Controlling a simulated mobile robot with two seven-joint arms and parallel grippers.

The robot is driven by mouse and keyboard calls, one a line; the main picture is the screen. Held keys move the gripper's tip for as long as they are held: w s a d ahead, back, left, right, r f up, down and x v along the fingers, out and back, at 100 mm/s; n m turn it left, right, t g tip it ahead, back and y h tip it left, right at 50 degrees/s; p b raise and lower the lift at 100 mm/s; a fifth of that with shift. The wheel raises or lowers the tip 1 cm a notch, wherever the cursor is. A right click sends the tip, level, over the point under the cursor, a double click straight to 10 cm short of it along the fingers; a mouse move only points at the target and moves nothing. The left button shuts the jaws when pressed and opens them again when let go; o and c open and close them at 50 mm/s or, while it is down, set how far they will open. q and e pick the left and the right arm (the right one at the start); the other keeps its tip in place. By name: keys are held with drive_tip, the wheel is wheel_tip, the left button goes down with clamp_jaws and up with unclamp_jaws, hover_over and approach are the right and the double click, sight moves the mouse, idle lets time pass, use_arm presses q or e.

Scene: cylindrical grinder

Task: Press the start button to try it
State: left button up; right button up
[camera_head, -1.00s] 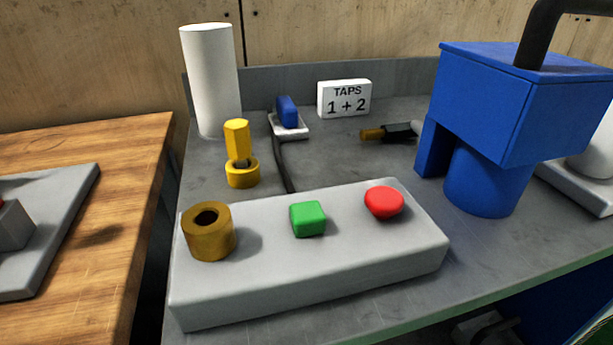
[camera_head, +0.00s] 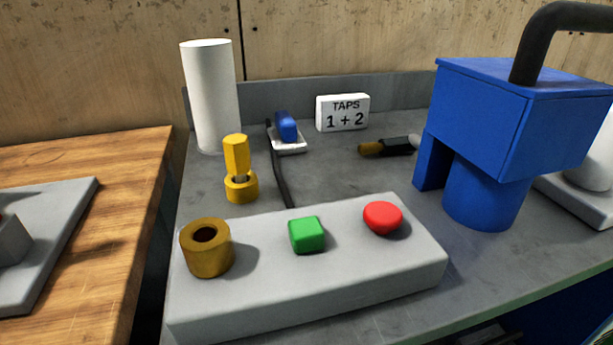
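A grey control box (camera_head: 350,275) lies on the grey bench top near the front. On its top, a green square button (camera_head: 307,234) sits in the middle and a round red button (camera_head: 383,217) sits to the right. A brass ring-shaped part (camera_head: 207,248) with a dark hole stands at the box's left end. None of the buttons carries a readable label. Neither of my grippers shows in the head view.
A blue machine housing (camera_head: 480,120) with a thick black pipe stands at the right. Behind the box are a yellow tap-like fitting (camera_head: 238,168), a white cylinder (camera_head: 212,97), a blue switch (camera_head: 286,127), a "TAPS 1 + 2" sign (camera_head: 342,112) and a dark tool with a brown tip (camera_head: 388,146).

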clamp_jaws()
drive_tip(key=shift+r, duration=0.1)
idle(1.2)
